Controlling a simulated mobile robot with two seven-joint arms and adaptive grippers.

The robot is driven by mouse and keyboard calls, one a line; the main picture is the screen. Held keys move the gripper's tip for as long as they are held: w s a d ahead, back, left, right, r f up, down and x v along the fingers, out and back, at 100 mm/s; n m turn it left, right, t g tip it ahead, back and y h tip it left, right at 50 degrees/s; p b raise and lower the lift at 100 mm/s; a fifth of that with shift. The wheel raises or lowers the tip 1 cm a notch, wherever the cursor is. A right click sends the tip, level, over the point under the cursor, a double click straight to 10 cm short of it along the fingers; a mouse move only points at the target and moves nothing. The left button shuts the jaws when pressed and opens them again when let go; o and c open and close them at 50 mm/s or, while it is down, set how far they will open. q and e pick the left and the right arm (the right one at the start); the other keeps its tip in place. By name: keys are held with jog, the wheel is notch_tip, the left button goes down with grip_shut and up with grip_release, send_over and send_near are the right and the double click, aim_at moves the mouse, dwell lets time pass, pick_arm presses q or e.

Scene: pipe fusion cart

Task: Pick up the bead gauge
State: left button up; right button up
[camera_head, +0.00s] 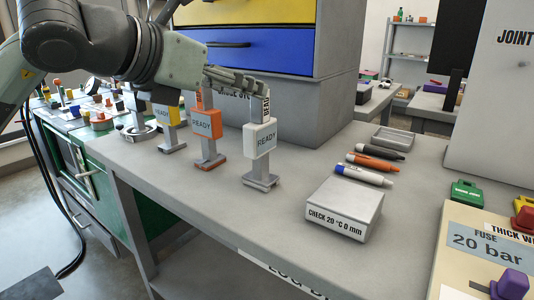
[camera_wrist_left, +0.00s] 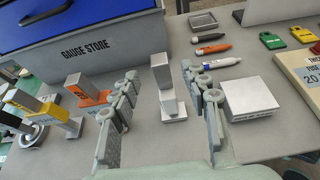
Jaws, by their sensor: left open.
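Several upright gauges stand in a row on the grey bench: a white one (camera_head: 260,140), an orange one (camera_head: 206,125) and a yellow one (camera_head: 170,115), with READY on their front blocks. Small lettering near the white gauge's top is too small to read surely. My left gripper (camera_head: 238,82) is open just above and behind the white gauge's top. In the left wrist view, the white gauge (camera_wrist_left: 164,84) stands between the spread fingers (camera_wrist_left: 163,103), apparently untouched; the orange gauge (camera_wrist_left: 91,95) is outside the left finger. My right gripper is out of view.
A grey CHECK block (camera_head: 345,207) stands to the right, with several marker pens (camera_head: 364,175) and a shallow tray (camera_head: 392,138) behind it. The gauge store cabinet (camera_head: 300,105) rises close behind the gauges. Bench front between white gauge and CHECK block is clear.

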aim_at(261, 140)
pick_arm(q)
jog(key=p+x, duration=0.1)
jog(key=x, duration=0.4)
jog(key=shift+w+d+f, duration=0.1)
jog(key=shift+w+d, duration=0.05)
jog(key=shift+w, duration=0.05)
jog(key=shift+w+d+f, duration=0.2)
jog(key=shift+w, duration=0.1)
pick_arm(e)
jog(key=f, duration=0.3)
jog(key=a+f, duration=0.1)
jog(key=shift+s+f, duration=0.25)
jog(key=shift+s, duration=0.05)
pick_arm(q)
jog(key=shift+c, duration=0.2)
grip_shut()
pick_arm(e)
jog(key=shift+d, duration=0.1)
